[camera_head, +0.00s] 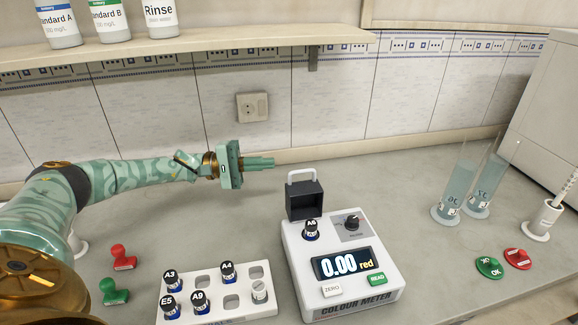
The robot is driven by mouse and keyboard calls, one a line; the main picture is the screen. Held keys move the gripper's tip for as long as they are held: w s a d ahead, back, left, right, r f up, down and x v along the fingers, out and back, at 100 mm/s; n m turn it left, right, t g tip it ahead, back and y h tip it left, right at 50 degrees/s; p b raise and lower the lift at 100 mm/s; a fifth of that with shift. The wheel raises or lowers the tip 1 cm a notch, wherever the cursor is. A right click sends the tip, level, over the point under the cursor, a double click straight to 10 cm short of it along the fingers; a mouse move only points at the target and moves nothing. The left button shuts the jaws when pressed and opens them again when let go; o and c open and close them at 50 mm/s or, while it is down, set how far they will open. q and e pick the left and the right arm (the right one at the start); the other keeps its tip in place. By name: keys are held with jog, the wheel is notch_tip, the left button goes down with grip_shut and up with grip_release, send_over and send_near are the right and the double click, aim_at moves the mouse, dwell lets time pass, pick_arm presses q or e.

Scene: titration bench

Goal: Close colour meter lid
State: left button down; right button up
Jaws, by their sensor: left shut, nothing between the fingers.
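The white colour meter (343,262) stands on the bench at centre right. Its dark lid (304,199) stands raised and open at the back left of the meter, with a pale handle (301,175) on top. A vial marked A5 (311,229) sits in the meter's well in front of the lid. The display (347,264) reads 0.00 red. My left gripper (272,163) is shut and empty. It points right, behind and to the left of the lid handle in the picture, apart from it. My right gripper does not show.
A white vial rack (246,297) with several vials stands left of the meter. Red (122,257) and green (114,291) stamps lie further left. Cylinders (449,192) and more stamps (489,267) stand at right. A bottle shelf (180,56) overhangs the back.

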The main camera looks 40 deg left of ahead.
aim_at(304, 194)
pick_arm(q)
jog(key=d+r, duration=0.1)
jog(key=d, duration=0.6)
jog(key=shift+w+d, duration=0.25)
jog(key=shift+w, duration=0.2)
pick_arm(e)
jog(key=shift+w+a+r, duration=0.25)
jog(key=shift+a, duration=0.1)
pick_arm(q)
jog(key=shift+r+p, duration=0.15)
jog(key=shift+p, duration=0.15)
